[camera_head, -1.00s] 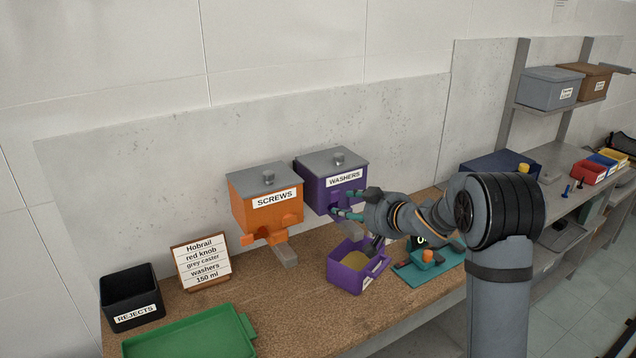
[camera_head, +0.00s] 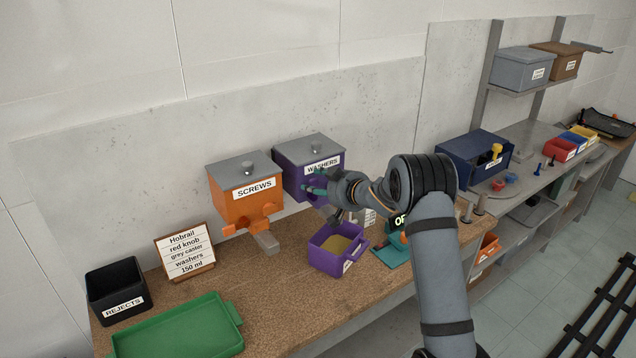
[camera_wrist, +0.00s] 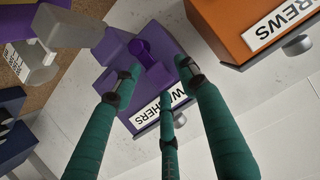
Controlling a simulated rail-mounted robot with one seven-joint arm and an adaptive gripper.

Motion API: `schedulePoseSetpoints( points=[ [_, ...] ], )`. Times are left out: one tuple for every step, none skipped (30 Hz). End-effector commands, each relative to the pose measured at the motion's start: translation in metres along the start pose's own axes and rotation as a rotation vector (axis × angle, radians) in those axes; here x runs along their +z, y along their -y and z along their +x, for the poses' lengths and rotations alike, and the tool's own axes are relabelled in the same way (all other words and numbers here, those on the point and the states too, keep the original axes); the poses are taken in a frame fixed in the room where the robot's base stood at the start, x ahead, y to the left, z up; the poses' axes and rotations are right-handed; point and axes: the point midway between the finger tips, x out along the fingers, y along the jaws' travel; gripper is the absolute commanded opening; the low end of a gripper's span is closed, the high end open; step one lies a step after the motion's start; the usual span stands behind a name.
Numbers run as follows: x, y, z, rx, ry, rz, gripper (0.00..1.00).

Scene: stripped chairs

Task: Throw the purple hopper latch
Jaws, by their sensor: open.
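The purple WASHERS hopper (camera_head: 293,181) with a grey lid is on the wall above the bench. In the wrist view its front face (camera_wrist: 112,78) shows upside down. The purple latch (camera_wrist: 142,48), a round-ended lever, stands out from that face. My gripper (camera_head: 316,188) is at the hopper's front; its teal fingers (camera_wrist: 158,70) are spread around the near side of the latch, with no firm hold visible. I cannot tell whether a finger touches it. In the head view the fingers largely hide the latch.
An orange SCREWS hopper (camera_head: 233,205) hangs close on the left. A purple bin (camera_head: 325,259) with yellowish contents stands below, near a teal scale (camera_head: 388,256). An order sign (camera_head: 186,252), a black REJECTS box (camera_head: 116,292) and a green tray (camera_head: 180,332) are at the left.

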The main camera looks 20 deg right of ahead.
Motion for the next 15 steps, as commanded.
schedulePoseSetpoints(
  points=[
    [0.0002, -0.0003, 0.0004, 0.001, 0.000, 0.000, 0.42],
    [0.0003, -0.0003, 0.0005, 0.001, 0.000, 0.000, 0.42],
    [0.0004, -0.0002, 0.0005, 0.001, 0.000, 0.000, 0.42],
    [0.0004, -0.0002, 0.0005, 0.001, 0.000, 0.000, 0.42],
    [0.0004, -0.0001, 0.0004, 0.000, 0.000, 0.000, 0.42],
    [0.0004, -0.0001, 0.0004, 0.000, 0.000, 0.000, 0.42],
    [0.0004, -0.0001, 0.0004, 0.000, 0.000, 0.000, 0.40],
    [0.0004, -0.0001, 0.0004, 0.000, 0.000, 0.000, 0.39],
    [0.0004, 0.0000, 0.0004, 0.000, 0.000, 0.000, 0.36],
    [0.0004, 0.0000, 0.0003, 0.000, 0.000, 0.000, 0.35],
    [0.0004, 0.0000, 0.0003, 0.000, 0.000, 0.000, 0.33],
    [0.0003, 0.0001, 0.0003, 0.000, 0.000, 0.000, 0.30],
    [0.0002, 0.0001, 0.0003, 0.000, 0.000, 0.000, 0.29],
    [0.0001, 0.0002, 0.0003, 0.000, 0.000, 0.000, 0.27],
    [-0.0001, 0.0003, 0.0003, 0.000, 0.000, 0.000, 0.25]
  ],
)
